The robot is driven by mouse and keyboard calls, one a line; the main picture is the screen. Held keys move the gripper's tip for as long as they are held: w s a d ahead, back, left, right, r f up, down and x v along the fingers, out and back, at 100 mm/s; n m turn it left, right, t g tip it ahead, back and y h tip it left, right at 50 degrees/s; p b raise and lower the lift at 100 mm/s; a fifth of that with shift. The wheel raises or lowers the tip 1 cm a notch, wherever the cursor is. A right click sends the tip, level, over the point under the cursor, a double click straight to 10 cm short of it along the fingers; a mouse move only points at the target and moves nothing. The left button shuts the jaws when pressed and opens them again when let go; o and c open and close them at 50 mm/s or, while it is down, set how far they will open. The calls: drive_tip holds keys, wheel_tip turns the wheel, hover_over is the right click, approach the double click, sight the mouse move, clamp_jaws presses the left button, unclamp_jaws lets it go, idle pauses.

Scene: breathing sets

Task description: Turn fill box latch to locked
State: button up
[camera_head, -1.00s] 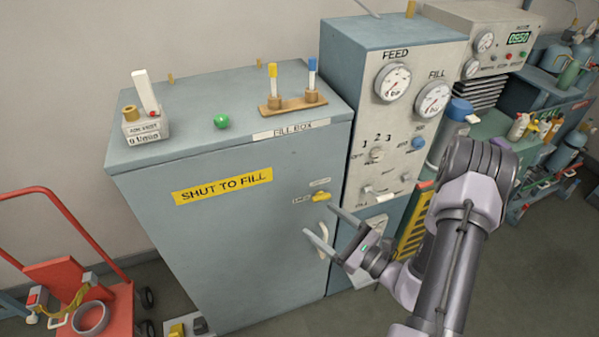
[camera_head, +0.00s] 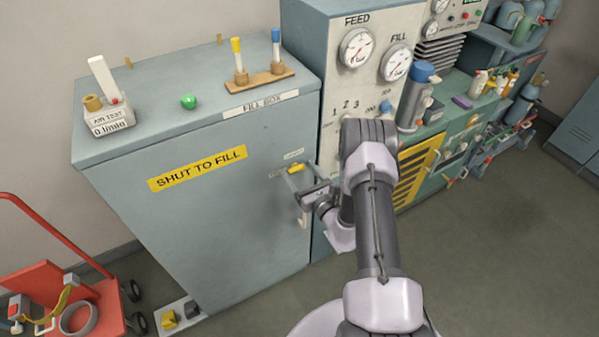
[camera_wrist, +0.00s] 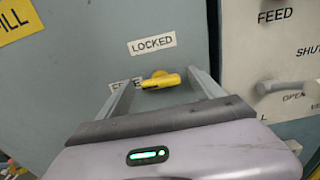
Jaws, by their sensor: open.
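The fill box (camera_head: 225,195) is a grey-blue cabinet with a closed front and a yellow SHUT TO FILL sign. Its latch (camera_wrist: 160,79) is a small yellow knob with a bar. The bar points left toward the partly covered FREE label (camera_wrist: 125,84). The LOCKED label (camera_wrist: 152,44) is above the latch. My gripper (camera_wrist: 165,77) is open, with one finger on each side of the latch. I cannot tell whether either finger touches it. In the head view the latch (camera_head: 295,168) is partly hidden by my gripper (camera_head: 297,173).
A pale door handle (camera_head: 303,217) is just below the latch. The FEED and FILL gauge panel (camera_head: 330,75) adjoins on the right, with knobs near my gripper in the wrist view. A red trolley (camera_head: 75,300) stands at left. Floor at right is clear.

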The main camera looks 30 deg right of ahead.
drive_tip(key=shift+w, duration=0.3)
drive_tip(key=shift+c, duration=0.3)
drive_tip(key=c, duration=1.3)
drive_tip(key=m, duration=0.4)
drive_tip(key=shift+d+m+b, duration=0.1)
drive_tip(key=shift+m+b, duration=0.2)
drive_tip(key=shift+b, duration=0.1)
drive_tip(key=shift+f+m, duration=0.1)
drive_tip(key=shift+m, duration=1.9)
